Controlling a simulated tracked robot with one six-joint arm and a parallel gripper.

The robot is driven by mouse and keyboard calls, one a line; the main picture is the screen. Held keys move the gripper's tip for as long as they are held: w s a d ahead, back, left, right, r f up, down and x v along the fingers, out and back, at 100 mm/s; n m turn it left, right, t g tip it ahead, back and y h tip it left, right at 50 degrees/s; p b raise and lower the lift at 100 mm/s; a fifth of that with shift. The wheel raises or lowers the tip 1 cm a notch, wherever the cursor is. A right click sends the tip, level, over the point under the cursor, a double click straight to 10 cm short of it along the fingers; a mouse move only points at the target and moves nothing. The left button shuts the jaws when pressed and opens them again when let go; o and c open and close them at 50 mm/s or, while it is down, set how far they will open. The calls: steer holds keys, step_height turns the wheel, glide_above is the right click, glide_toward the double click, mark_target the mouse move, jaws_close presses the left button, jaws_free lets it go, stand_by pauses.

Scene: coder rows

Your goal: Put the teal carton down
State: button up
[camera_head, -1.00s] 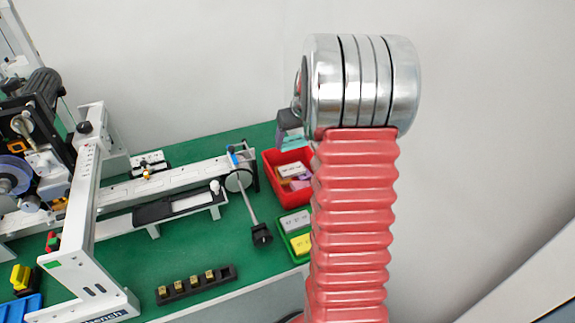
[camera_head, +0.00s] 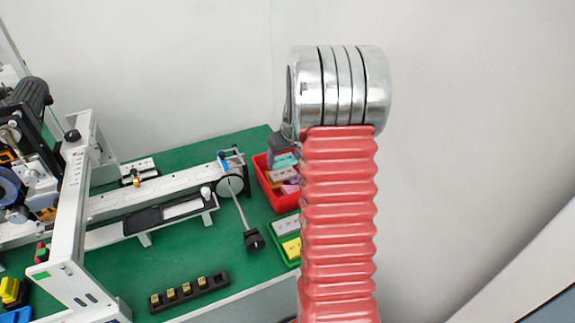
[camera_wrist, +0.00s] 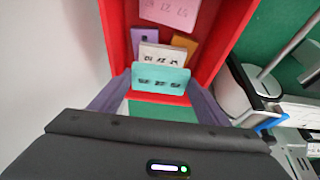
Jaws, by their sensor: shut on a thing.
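The teal carton (camera_wrist: 160,79) is held between the two grey-purple fingers of my gripper (camera_wrist: 160,82) in the wrist view. Its printed face points toward the wrist camera. In the head view the teal carton (camera_head: 285,160) shows below my gripper (camera_head: 283,147), at the red bin (camera_head: 262,180). In the wrist view it overlaps the near part of the red bin (camera_wrist: 222,50), in front of a white carton (camera_wrist: 163,57). I cannot tell whether it touches the bin or the cartons. My arm hides the bin's right side in the head view.
The red bin also holds pink (camera_wrist: 170,12), orange (camera_wrist: 185,46) and purple (camera_wrist: 143,42) cartons. A green tray (camera_head: 276,228) with white and yellow cartons stands nearer. A conveyor machine (camera_head: 110,203) is to the left. A black strip (camera_head: 190,291) lies at the front.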

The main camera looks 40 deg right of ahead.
mark_target(285, 164)
steer(key=shift+f, duration=1.9)
steer(key=shift+f, duration=0.4)
steer(key=o, duration=1.1)
steer(key=shift+r, duration=0.4)
steer(key=v, duration=1.2)
